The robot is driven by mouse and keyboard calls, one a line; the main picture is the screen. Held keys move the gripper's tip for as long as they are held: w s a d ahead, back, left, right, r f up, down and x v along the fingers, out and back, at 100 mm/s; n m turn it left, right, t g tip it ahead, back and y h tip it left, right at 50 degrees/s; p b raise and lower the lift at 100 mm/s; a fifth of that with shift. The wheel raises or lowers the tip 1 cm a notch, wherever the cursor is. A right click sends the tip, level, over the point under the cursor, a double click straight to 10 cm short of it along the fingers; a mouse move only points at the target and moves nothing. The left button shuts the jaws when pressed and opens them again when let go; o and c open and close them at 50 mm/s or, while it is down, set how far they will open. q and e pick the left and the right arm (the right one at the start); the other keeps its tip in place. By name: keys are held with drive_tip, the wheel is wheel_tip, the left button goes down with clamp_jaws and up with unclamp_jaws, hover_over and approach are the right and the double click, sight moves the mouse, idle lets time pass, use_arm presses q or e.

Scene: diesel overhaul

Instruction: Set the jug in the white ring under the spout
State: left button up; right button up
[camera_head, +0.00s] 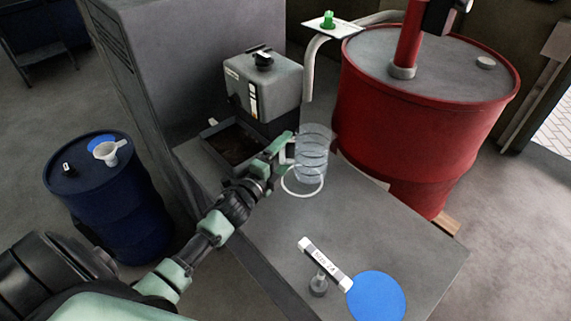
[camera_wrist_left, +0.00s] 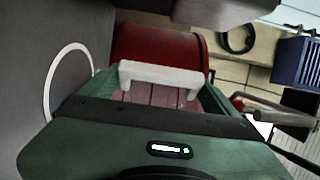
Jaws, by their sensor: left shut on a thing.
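The clear jug (camera_head: 314,150) with dark level rings stands roughly upright in the head view. My left gripper (camera_head: 287,150) is shut on its white handle, which shows between the fingers in the left wrist view (camera_wrist_left: 165,74). The white ring (camera_head: 287,188) lies on the grey table; the jug's lower end overlaps its far right part in the head view. In the left wrist view the ring (camera_wrist_left: 47,88) is off to the left of the fingers. I cannot tell whether the jug touches the table. The pale spout (camera_head: 309,75) curves down above the jug. My right gripper is out of view.
A red drum (camera_head: 420,130) stands close behind the jug. A grey tank (camera_head: 262,85) and a dark tray (camera_head: 225,150) are at the table's far left. The table's middle (camera_head: 350,225) is clear.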

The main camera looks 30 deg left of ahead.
sight(285, 162)
use_arm(q)
drive_tip(key=shift+f, duration=1.6)
drive_tip(key=shift+b, duration=0.3)
drive_tip(key=shift+f, duration=0.2)
drive_tip(key=o, duration=1.8)
drive_tip(key=shift+r, duration=0.1)
drive_tip(key=s, duration=0.8)
drive_tip(key=s+b, duration=0.1)
drive_tip(key=s, duration=0.3)
drive_tip(key=shift+a, duration=0.35)
